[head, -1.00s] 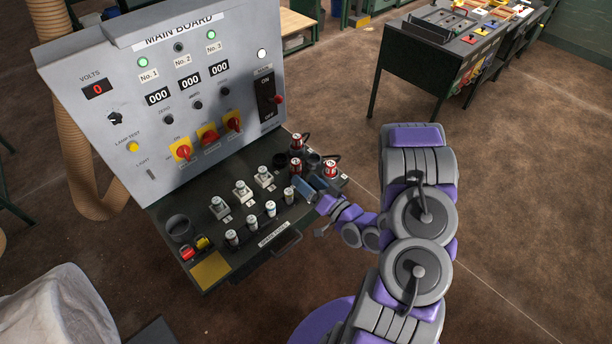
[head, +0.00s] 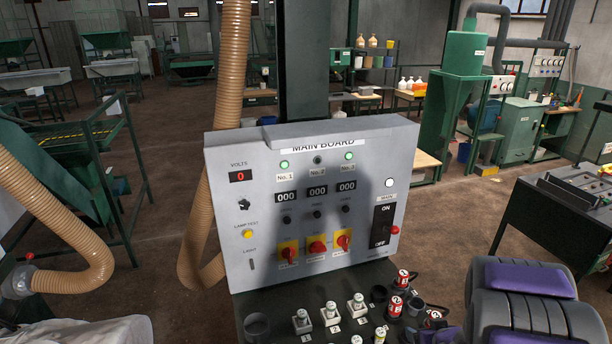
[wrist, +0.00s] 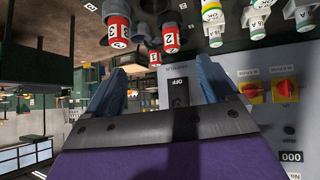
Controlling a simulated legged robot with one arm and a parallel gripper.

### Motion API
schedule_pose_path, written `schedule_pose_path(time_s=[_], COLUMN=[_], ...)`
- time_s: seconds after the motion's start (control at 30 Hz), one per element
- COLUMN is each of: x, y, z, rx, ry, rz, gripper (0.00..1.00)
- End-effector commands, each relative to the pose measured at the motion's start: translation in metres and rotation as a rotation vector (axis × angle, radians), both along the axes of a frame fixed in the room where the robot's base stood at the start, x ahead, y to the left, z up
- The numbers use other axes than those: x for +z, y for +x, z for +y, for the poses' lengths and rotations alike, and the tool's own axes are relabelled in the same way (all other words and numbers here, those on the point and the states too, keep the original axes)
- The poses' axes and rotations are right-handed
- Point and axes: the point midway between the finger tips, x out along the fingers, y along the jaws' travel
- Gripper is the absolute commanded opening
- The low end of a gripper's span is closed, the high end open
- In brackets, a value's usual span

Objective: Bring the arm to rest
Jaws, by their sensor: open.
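My gripper (wrist: 162,82) shows in the wrist view with its two blue fingers spread apart. Nothing is between the fingertips. The wrist picture is upside down and looks toward the console, with the black main switch (wrist: 179,92) behind the gap between the fingers. In the head view a thick grey and purple part of my arm (head: 528,300) fills the lower right corner. The gripper itself cannot be made out in the head view. Whether the fingers touch anything cannot be told, but no contact shows.
A black bench (head: 560,205) is at the right. Ribbed hoses (head: 225,90) run at the left. Brown floor is open between benches.

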Motion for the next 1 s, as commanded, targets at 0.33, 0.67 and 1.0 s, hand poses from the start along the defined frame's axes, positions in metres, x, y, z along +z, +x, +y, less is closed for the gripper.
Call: schedule_pose_path(time_s=[0.33, 0.67, 1.0], x=[0.050, 0.083, 0.106], y=[-0.065, -0.178, -0.305], z=[0.007, 0.075, 0.160], rx=[-0.159, -0.215, -0.094], ry=[-0.163, -0.100, 0.027], rz=[0.285, 0.592, 0.890], gripper=[0.87, 0.87, 0.87])
